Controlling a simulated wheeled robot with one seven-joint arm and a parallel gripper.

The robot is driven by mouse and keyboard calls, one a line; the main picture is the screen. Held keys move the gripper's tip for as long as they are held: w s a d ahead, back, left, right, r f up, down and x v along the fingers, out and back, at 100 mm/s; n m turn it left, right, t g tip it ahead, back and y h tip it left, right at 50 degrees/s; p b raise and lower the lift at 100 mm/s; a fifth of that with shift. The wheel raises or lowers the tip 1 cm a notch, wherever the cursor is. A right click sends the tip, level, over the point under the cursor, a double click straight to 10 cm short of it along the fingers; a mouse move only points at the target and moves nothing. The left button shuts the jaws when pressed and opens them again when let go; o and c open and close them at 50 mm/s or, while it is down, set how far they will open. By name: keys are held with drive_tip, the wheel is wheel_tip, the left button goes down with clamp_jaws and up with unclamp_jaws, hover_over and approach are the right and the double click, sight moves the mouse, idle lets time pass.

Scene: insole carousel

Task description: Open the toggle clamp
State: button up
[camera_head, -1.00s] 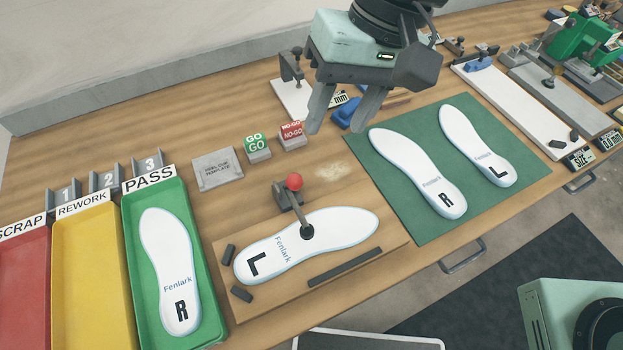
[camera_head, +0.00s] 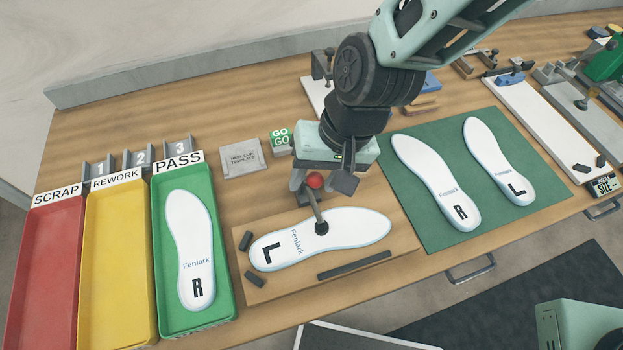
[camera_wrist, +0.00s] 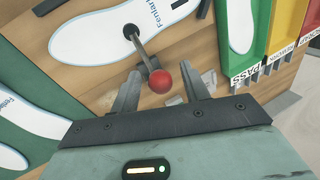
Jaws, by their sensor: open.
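The toggle clamp has a red ball knob (camera_head: 315,180) on a grey arm. Its dark pad (camera_head: 321,228) rests on a white insole marked L (camera_head: 355,226), which lies on a wooden fixture board (camera_head: 290,288). My gripper (camera_head: 313,190) is over the back of the clamp, at the knob. In the wrist view the red knob (camera_wrist: 160,81) shows between the two open fingers (camera_wrist: 163,90), and the clamp arm (camera_wrist: 141,48) runs from it to the insole. I cannot tell whether a finger touches the knob. The clamp's base is partly hidden behind my gripper.
Scrap, rework and pass trays (camera_head: 194,330) stand at the left, the pass tray holding an R insole (camera_head: 190,245). A green mat (camera_head: 425,228) with two insoles lies right. The heel cup template (camera_head: 242,158) and GO block (camera_head: 281,141) sit close left of my gripper.

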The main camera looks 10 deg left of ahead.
drive_tip(key=shift+x, duration=1.15)
